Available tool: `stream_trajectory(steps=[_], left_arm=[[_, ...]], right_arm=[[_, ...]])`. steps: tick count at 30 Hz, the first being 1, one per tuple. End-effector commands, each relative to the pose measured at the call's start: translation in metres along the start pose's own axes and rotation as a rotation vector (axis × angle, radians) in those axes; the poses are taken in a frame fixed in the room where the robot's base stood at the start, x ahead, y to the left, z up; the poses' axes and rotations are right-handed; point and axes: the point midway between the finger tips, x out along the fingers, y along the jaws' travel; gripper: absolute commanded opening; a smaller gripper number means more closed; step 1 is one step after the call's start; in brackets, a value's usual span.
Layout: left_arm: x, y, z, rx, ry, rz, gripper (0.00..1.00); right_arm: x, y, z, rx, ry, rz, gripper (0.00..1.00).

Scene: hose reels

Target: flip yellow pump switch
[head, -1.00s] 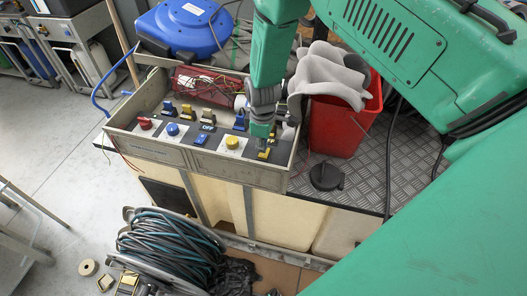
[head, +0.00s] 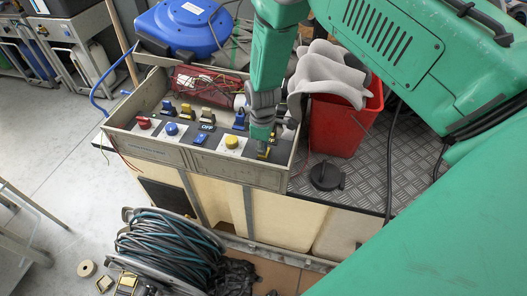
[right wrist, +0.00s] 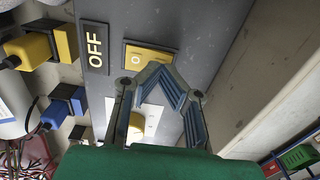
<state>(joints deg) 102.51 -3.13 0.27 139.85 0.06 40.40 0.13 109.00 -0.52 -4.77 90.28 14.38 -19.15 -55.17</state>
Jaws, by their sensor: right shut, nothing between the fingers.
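The yellow pump switch (right wrist: 149,58) is a flat yellow rocker marked O, set in a grey panel beside a black OFF label (right wrist: 94,47). In the head view a bit of yellow (head: 263,154) shows at the panel's right end, largely covered by my right gripper (head: 261,143). My right gripper points down at it. In the right wrist view the gripper's (right wrist: 156,69) blue-grey fingers meet at their tips, with nothing between them, at the lower edge of the rocker. I cannot tell whether they touch it. My left gripper is not in view.
The metal control box (head: 225,164) has raised walls close around the gripper. A yellow round button (head: 231,142), a blue button (head: 172,128) and a red knob (head: 143,122) share the panel. A red bucket (head: 338,125) with grey cloth (head: 327,75) stands just right.

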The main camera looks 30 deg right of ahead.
Motion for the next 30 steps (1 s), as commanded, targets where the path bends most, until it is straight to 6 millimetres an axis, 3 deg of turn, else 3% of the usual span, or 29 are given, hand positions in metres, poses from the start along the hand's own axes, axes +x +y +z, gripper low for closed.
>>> stream_trajectory(steps=[23,30], left_arm=[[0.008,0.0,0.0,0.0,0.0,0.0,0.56],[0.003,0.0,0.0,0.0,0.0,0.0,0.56]], right_arm=[[0.012,0.0,0.0,0.001,0.0,0.0,0.0],[0.006,0.0,0.0,0.001,0.001,0.0,0.0]])
